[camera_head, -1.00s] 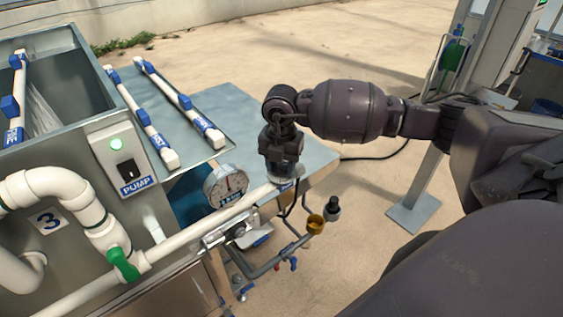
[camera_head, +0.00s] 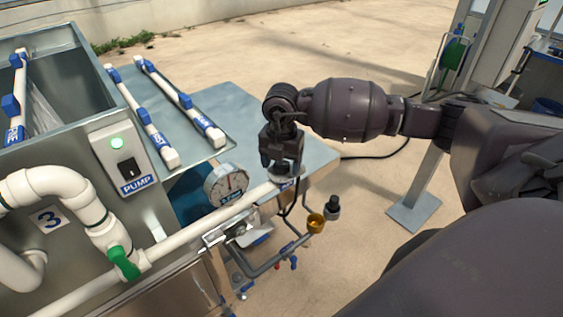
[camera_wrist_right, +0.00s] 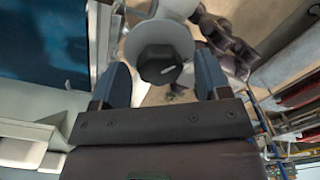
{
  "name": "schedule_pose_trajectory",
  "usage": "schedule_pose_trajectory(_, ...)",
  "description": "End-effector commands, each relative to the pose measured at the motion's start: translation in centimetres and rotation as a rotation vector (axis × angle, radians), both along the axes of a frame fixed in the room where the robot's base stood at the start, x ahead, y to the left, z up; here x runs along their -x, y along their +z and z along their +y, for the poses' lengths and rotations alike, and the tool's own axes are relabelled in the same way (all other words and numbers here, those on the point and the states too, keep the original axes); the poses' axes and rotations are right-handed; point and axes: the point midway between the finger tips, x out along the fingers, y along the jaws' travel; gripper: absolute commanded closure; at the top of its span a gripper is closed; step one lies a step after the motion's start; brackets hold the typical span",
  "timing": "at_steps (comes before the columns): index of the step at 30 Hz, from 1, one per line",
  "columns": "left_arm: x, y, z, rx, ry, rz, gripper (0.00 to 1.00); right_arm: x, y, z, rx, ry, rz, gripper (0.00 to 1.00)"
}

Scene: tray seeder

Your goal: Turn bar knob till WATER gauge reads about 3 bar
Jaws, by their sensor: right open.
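A round white pressure gauge (camera_head: 226,184) stands on the white pipe in the head view. Its needle points roughly straight up; its numbers and label are too small to read surely. My right gripper (camera_head: 283,168) points down over the pipe's far end, right of the gauge. It hides most of what lies below it there. In the right wrist view a dark faceted knob (camera_wrist_right: 160,65) on a pale round collar sits between the two open fingers of my right gripper (camera_wrist_right: 162,84). Gaps show at both sides, so the fingers are apart from it. My left gripper is not in view.
The PUMP switch box (camera_head: 125,160) has a lit green lamp. A green valve handle (camera_head: 124,263) sits on the pipe at the lower left. A brass cup (camera_head: 316,223) and a dark-capped fitting (camera_head: 332,207) lie below right of my gripper. A metal table (camera_head: 225,105) stands behind.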

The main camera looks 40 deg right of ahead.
Motion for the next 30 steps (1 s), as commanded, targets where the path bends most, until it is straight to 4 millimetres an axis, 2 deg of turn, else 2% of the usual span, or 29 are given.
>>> schedule_pose_trajectory(5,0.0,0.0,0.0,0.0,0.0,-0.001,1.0,-0.1,1.8,0.0,0.001,0.001,-0.004,0.31)
schedule_pose_trajectory(18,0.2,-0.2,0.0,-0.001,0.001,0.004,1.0,-0.1,9.1,0.0,0.0,0.0,-0.004,0.31)
schedule_pose_trajectory(24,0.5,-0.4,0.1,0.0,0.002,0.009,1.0,0.0,10.5,0.0,0.001,0.0,-0.001,0.31)
schedule_pose_trajectory(30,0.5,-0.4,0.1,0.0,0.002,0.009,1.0,0.0,10.8,0.0,0.0,-0.001,-0.001,0.31)
